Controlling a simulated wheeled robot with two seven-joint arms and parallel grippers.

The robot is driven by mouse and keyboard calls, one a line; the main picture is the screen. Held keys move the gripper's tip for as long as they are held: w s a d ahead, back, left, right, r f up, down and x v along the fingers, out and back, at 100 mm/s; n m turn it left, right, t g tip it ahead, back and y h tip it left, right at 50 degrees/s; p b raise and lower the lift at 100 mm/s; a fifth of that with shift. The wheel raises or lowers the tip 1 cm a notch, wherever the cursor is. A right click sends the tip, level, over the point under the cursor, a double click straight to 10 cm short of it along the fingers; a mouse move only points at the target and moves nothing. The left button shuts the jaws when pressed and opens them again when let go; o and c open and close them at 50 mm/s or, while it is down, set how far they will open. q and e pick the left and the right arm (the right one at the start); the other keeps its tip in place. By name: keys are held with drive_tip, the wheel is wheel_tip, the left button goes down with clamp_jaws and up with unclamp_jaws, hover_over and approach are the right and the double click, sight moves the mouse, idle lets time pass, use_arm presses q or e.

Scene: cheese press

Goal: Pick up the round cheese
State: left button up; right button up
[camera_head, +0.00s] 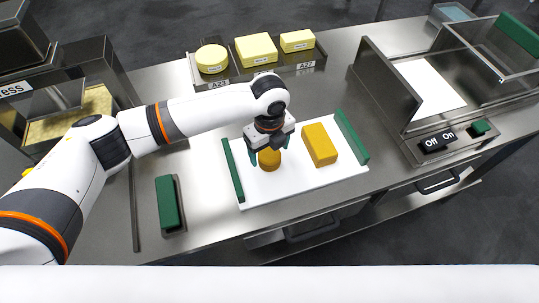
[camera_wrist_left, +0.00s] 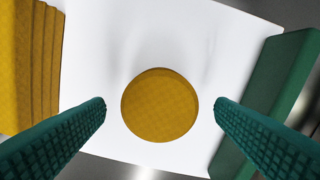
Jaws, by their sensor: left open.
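The round cheese (camera_head: 268,160) is a small orange-yellow cylinder standing on the white board (camera_head: 290,183). In the left wrist view the round cheese (camera_wrist_left: 160,105) shows from above, between the two green fingers. My left gripper (camera_head: 269,153) is over the cheese, pointing down, with its fingers apart on either side. In the left wrist view the gripper (camera_wrist_left: 160,110) is open, with a gap between each finger and the cheese. The gripper hides part of the cheese in the head view. My right gripper is not in view.
An orange-yellow block (camera_head: 319,145) lies right of the round cheese on the board. Green bars (camera_head: 351,137) edge the board left and right. A rack with several pale cheeses (camera_head: 256,49) stands behind. A metal machine (camera_head: 435,80) is at right, and a green-topped item (camera_head: 168,203) at front left.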

use_arm(q)
drive_tip(key=shift+f, duration=1.2)
drive_tip(key=c, duration=1.1)
